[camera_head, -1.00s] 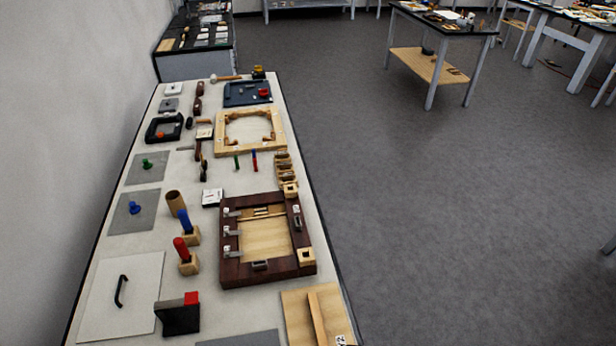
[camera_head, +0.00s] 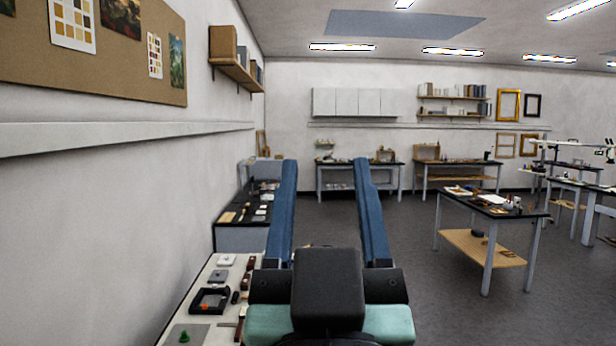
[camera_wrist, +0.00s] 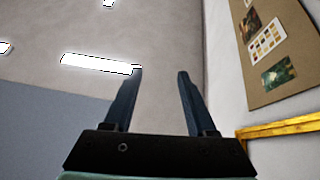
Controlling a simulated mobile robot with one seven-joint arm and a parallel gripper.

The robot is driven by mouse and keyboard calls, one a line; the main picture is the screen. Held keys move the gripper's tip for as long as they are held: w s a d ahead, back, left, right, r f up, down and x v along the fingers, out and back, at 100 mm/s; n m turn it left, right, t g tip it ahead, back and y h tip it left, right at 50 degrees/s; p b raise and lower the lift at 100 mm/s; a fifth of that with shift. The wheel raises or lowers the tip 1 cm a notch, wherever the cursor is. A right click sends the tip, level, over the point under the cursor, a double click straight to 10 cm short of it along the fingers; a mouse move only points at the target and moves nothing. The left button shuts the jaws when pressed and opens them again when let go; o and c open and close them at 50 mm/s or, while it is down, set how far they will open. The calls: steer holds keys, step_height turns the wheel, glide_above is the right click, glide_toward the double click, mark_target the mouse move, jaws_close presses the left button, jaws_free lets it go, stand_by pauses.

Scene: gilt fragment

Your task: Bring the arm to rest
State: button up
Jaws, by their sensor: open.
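My gripper (camera_head: 327,165) is raised in the middle of the head view, with its two long blue fingers spread wide apart and nothing between them. It stands above and in front of the workbench (camera_head: 213,272), hiding much of that bench. In the wrist view my gripper (camera_wrist: 160,74) is also open and empty, with its fingers against the ceiling and the upper wall.
The white bench at lower left carries a black tray (camera_head: 209,301) and a green-knobbed plate (camera_head: 184,337). A dark bench (camera_head: 240,238) stands beyond it. A table (camera_head: 492,210) stands at right. The wall with a pinboard (camera_head: 100,75) is at left.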

steer(key=s+a+r+t, duration=0.1)
steer(key=s+r+t, duration=0.1)
steer(key=s+r, duration=0.3)
steer(key=shift+a+r+t, duration=0.2)
steer(key=shift+r+t, duration=0.2)
steer(key=shift+r, duration=0.1)
steer(key=shift+s, duration=0.1)
steer(key=shift+y, duration=0.4)
step_height(320, 180, down, 5)
steer(key=b, duration=0.4)
steer(key=shift+b, duration=0.4)
